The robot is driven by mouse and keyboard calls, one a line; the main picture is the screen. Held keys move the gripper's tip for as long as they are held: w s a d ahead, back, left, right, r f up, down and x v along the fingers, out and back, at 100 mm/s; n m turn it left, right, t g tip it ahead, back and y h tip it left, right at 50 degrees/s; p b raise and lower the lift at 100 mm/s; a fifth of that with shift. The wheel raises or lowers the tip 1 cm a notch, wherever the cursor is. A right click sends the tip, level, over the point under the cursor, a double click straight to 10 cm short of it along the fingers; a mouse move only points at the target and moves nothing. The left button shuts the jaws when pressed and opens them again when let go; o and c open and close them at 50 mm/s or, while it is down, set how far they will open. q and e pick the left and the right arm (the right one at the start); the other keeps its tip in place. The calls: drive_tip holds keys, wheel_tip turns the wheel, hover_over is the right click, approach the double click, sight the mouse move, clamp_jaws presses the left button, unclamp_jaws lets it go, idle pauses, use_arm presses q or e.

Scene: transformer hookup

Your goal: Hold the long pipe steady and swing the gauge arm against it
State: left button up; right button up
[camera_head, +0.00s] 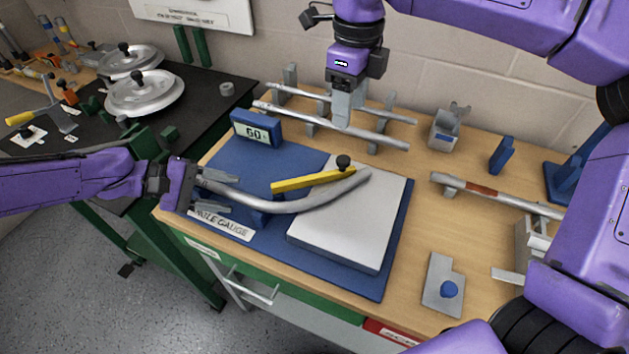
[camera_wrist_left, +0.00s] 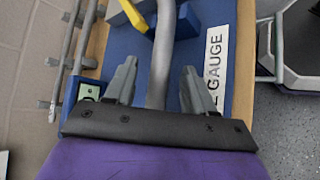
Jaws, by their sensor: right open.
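The long grey bent pipe (camera_head: 300,204) lies across the angle gauge, its right part curving up over the white plate (camera_head: 335,238). The yellow gauge arm (camera_head: 308,181) with a black knob (camera_head: 343,162) lies just behind the pipe; I cannot tell whether they touch. My left gripper (camera_head: 213,192) is open around the pipe's left end. In the left wrist view the pipe (camera_wrist_left: 161,60) runs between the two fingers with a gap on each side. My right gripper (camera_head: 343,112) is open, pointing down at the rack of straight pipes at the back.
A blue digital display (camera_head: 256,129) stands at the gauge's back left corner. Straight pipes (camera_head: 375,131) rest on grey supports behind. Another pipe with a red-brown band (camera_head: 490,192) lies to the right. A grey plate with a blue knob (camera_head: 443,284) sits at the front right.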

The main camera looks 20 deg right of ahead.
use_arm(q)
drive_tip(key=v, duration=1.2)
